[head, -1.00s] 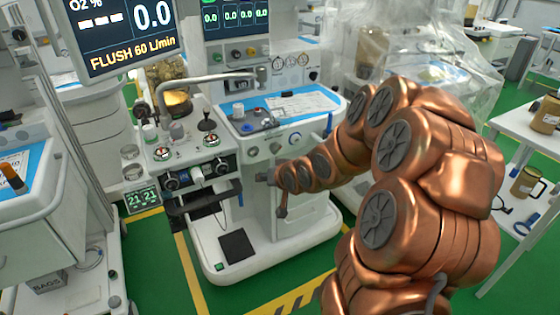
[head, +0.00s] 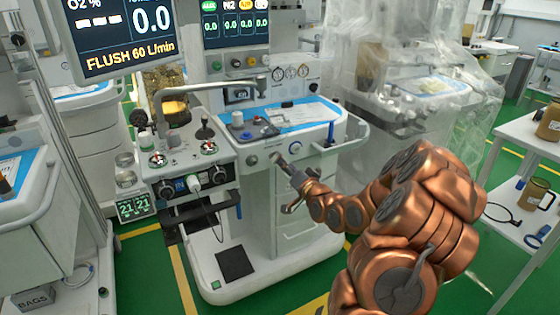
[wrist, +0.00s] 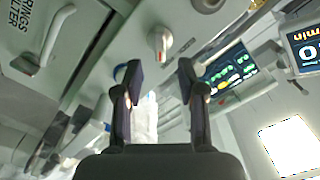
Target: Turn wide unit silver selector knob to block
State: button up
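The wide unit (head: 262,185) is a white cart with round silver-grey controls along its upper front panel. A silver knob with a lever-like grip (wrist: 160,42) shows in the wrist view, beyond and slightly above the gap between my fingertips. A round grey control (head: 251,160) on the panel is just left of my gripper (head: 281,161) in the head view; I cannot tell if it is that same knob. My gripper also shows in the wrist view (wrist: 160,73), open and empty, with its fingers apart from the knob. The knob's labels are not readable.
A smaller unit with black-collared knobs (head: 193,181) adjoins on the left. A plastic-covered machine (head: 405,95) stands behind right, and a white table (head: 535,135) is at far right. Green floor is open between.

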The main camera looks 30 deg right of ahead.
aim_at(276, 157)
jog(key=shift+w+d, duration=0.15)
jog(key=shift+w, duration=1.15)
jog(key=shift+w+d, duration=0.1)
jog(key=shift+w, duration=1.2)
jog(key=shift+c, duration=0.2)
grip_shut()
